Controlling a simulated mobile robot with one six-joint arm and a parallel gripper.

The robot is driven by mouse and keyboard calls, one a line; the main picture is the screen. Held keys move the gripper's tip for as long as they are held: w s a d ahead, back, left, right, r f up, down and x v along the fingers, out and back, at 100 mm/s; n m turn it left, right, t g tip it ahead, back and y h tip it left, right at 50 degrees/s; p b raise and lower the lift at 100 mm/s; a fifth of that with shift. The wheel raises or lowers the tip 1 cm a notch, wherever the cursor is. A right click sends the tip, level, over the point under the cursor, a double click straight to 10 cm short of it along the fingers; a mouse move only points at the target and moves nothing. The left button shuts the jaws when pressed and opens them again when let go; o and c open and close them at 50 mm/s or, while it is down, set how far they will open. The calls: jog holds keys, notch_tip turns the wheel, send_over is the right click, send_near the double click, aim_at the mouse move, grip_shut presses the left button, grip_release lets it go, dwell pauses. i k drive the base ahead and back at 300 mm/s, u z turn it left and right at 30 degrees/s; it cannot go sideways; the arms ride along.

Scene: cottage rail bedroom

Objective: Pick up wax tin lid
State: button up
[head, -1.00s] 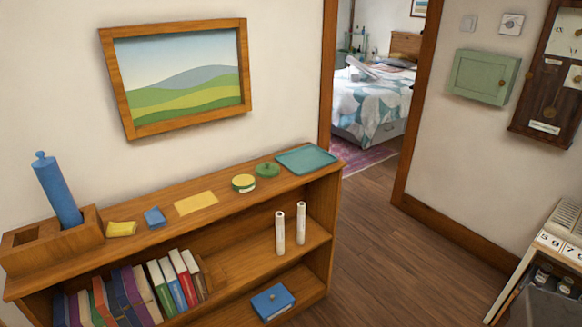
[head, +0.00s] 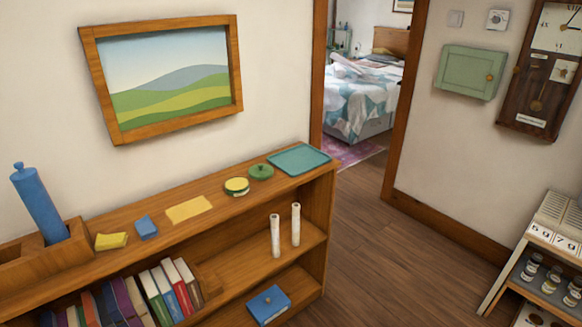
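A round green lid with a small knob (head: 261,172), which looks like the wax tin lid, lies on top of the wooden bookshelf. Just left of it is a short round tin with a yellow top and a green rim (head: 237,186). The lid and the tin are apart, and nothing covers either of them. My gripper is not in view.
A teal tray (head: 299,159) lies right of the lid on the bookshelf (head: 215,215). A yellow sheet (head: 190,209), blue block (head: 146,227), yellow cloth-like piece (head: 111,241) and blue cylinder (head: 40,205) are leftward. Open floor (head: 385,255) lies right of the shelf.

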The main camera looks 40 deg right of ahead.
aim_at(260, 172)
jog(key=z, duration=0.85)
jog(key=k, duration=1)
jog(key=u, duration=0.05)
jog(key=i, duration=0.95)
